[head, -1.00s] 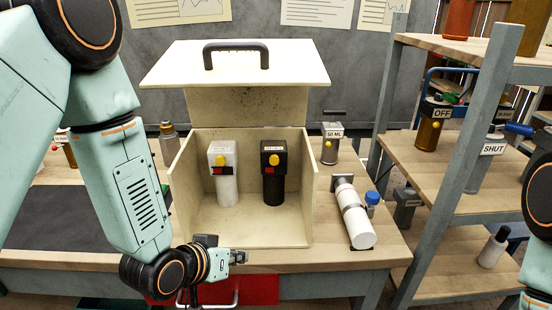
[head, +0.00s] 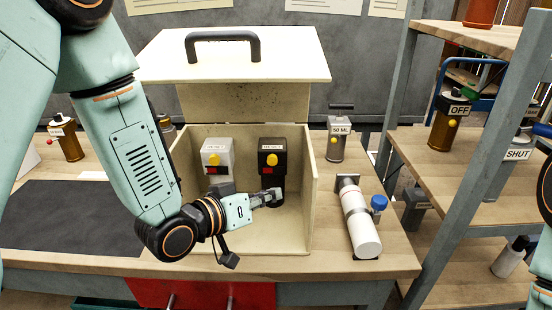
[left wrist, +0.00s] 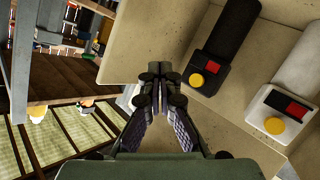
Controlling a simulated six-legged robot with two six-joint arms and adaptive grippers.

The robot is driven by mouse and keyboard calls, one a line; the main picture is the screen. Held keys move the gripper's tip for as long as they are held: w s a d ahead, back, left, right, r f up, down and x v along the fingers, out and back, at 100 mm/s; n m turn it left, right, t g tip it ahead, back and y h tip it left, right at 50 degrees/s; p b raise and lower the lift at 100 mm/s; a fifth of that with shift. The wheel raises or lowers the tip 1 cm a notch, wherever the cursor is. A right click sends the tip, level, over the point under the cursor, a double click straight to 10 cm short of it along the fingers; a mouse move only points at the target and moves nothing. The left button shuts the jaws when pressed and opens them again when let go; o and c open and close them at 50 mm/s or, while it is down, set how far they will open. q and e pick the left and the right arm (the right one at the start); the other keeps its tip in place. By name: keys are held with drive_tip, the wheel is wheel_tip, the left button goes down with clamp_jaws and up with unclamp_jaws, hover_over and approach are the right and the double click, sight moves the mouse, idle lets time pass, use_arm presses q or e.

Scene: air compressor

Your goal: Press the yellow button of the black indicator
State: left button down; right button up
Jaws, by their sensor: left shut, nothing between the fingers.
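The black indicator (head: 286,165) stands upright on the right inside an open cream box (head: 311,205). Its yellow button (head: 272,160) sits on its front, above a red display. In the left wrist view the black indicator (left wrist: 228,40) and its yellow button (left wrist: 197,80) lie to the right of the fingertips. My left gripper (head: 276,197) is shut and empty, in front of the lower body of the black indicator, below the button. I cannot tell if it touches the body. The shut fingers also show in the left wrist view (left wrist: 162,75). My right gripper is not in view.
A white indicator (head: 217,152) with its own yellow button stands left of the black one, partly hidden by my arm. The box lid (head: 300,65) is raised. A white cylinder with a blue cap (head: 359,222) lies right of the box. A shelf (head: 450,165) stands further right.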

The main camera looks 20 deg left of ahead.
sight(272, 160)
use_arm(q)
drive_tip(key=w+a, duration=0.3)
drive_tip(key=w, duration=0.5)
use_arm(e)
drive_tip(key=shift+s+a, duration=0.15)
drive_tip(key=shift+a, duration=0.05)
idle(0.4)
use_arm(q)
drive_tip(key=shift+d, duration=0.2)
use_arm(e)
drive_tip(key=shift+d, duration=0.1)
use_arm(q)
drive_tip(key=shift+w+a, duration=0.15)
idle(0.3)
idle(0.5)
